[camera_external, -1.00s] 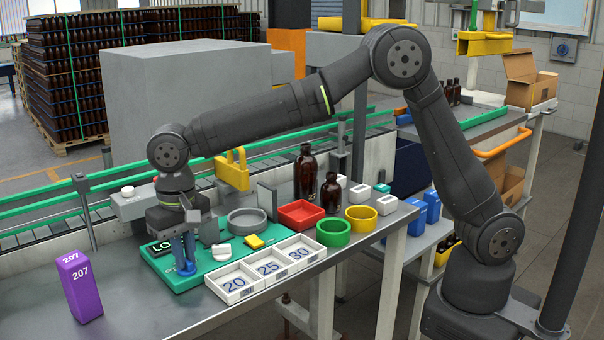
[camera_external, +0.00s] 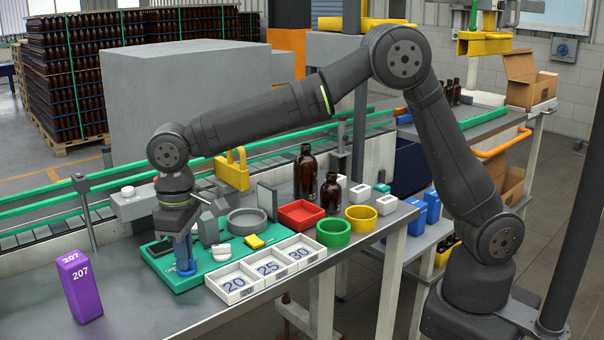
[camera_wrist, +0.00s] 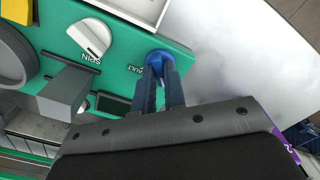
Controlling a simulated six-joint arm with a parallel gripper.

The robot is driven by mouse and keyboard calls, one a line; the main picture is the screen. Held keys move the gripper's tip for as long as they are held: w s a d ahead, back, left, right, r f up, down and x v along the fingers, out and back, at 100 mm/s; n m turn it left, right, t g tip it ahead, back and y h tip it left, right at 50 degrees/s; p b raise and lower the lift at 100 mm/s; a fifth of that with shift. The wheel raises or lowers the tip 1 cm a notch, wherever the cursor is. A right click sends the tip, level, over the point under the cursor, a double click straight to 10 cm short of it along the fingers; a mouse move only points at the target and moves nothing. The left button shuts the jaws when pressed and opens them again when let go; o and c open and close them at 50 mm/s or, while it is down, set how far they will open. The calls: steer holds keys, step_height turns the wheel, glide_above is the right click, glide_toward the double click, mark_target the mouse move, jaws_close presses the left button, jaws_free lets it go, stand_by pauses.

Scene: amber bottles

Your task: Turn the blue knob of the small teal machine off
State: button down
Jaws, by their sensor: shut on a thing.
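The small teal machine (camera_external: 212,262) is a flat teal panel on the grey bench. Its blue knob (camera_external: 186,271) is at the front left corner of the panel. In the wrist view the blue knob (camera_wrist: 158,59) shows between my fingertips, next to lettering that is partly hidden and ends in "ULT". My gripper (camera_external: 186,262) points straight down and is shut on the blue knob; in the wrist view my gripper (camera_wrist: 161,74) has a finger on each side of it. A white knob labelled SPIN (camera_wrist: 91,37) sits beside it. The blue knob's exact angle is hard to tell.
A white tray marked 20, 25, 30 (camera_external: 250,292) touches the panel's front right. A purple block (camera_external: 80,287) stands to the left. Brown bottles (camera_external: 306,172) stand behind a red tray (camera_external: 300,215).

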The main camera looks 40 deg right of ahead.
stand_by(0.4)
steer(key=c, duration=1.5)
jaws_free()
steer(key=shift+r, duration=0.1)
step_height(320, 180, up, 17)
steer(key=shift+r, duration=0.15)
step_height(320, 180, down, 18)
steer(key=shift+r, duration=0.25)
steer(key=shift+r, duration=0.1)
